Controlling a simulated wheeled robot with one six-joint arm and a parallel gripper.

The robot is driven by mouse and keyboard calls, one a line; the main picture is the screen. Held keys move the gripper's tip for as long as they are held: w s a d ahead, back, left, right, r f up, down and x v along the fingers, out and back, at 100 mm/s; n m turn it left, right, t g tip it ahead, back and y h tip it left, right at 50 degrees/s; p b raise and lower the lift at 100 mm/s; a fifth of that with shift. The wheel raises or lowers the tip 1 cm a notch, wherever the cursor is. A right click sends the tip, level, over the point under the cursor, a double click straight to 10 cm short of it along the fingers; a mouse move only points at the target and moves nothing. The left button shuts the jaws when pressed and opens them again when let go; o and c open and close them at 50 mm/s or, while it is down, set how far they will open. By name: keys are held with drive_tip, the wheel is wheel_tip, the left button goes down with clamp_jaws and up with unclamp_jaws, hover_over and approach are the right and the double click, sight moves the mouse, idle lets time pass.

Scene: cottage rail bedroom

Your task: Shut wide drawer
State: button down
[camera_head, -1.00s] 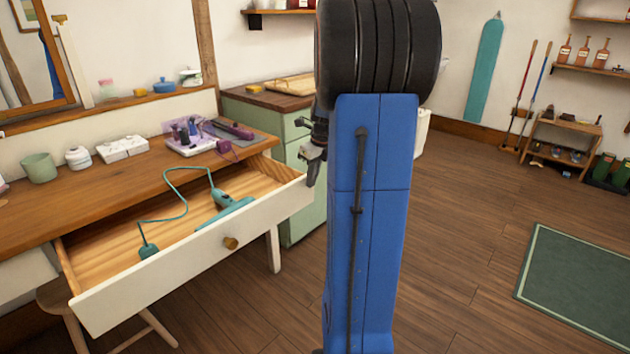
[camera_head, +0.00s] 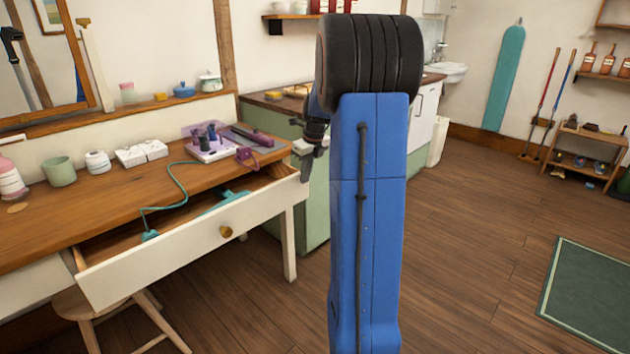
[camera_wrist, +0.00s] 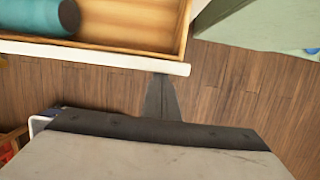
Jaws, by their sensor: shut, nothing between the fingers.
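The wide drawer (camera_head: 200,243) with a cream front and a round brass knob (camera_head: 226,232) is partly open under the wooden desk top (camera_head: 95,195). A teal straightener-like tool (camera_head: 222,199) with a cord lies inside it. In the wrist view the drawer's front edge (camera_wrist: 95,55) crosses the upper left, with a teal object inside. My gripper (camera_head: 306,160) is at the right end of the drawer front, its fingers shut and empty. In the wrist view the dark fingertip (camera_wrist: 161,92) meets the front near its right end; contact looks likely but is not certain.
A stool (camera_head: 120,312) stands under the desk at left. A green cabinet (camera_head: 312,200) stands right of the desk. A mug (camera_head: 59,171), jars and small items sit on the desk top. The wooden floor at right is clear up to a green rug (camera_head: 590,285).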

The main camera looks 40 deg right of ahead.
sight(286, 165)
drive_tip(key=w, duration=1)
drive_tip(key=shift+w+a, duration=0.2)
